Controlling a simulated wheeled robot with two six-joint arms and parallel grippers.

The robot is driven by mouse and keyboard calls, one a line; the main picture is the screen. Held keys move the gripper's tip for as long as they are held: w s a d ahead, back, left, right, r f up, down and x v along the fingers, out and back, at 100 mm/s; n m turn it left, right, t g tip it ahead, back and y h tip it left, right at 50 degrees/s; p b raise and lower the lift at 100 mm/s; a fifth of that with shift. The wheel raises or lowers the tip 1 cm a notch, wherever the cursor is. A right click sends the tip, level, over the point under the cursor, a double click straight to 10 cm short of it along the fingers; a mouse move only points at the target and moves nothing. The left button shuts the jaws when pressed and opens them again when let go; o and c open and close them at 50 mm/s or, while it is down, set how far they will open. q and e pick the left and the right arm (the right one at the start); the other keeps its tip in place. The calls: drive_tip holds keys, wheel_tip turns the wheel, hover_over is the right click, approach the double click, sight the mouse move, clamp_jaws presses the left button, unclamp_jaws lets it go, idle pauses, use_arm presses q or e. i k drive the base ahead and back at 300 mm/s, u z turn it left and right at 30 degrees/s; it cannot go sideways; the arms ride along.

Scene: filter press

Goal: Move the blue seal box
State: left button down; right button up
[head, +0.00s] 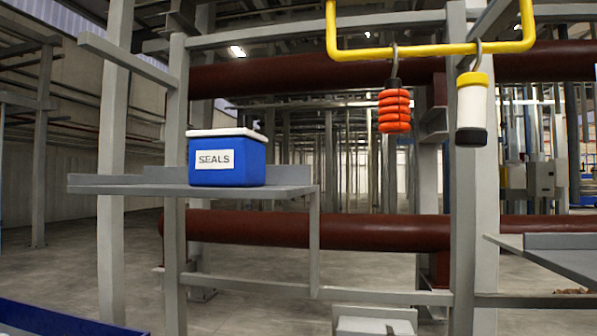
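The blue seal box (228,172) has a white lid and a white label reading SEALS. It sits upright on a grey metal shelf (130,188), left of the middle of the head view. Nothing touches the box apart from the shelf under it. Neither of my grippers shows in the head view.
A yellow rail (430,50) above right carries an orange ribbed item (394,110) and a white-and-yellow cylinder (472,108) on hooks. Grey posts flank the shelf. Dark red pipes (330,231) run behind. Another grey shelf (565,242) is at right, a blue edge (60,318) lower left.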

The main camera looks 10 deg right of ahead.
sight(234, 158)
drive_tip(key=z, duration=0.4)
drive_tip(key=k, duration=0.5)
drive_tip(key=z, duration=0.9)
drive_tip(key=i, duration=1.35)
drive_tip(key=u, duration=0.85)
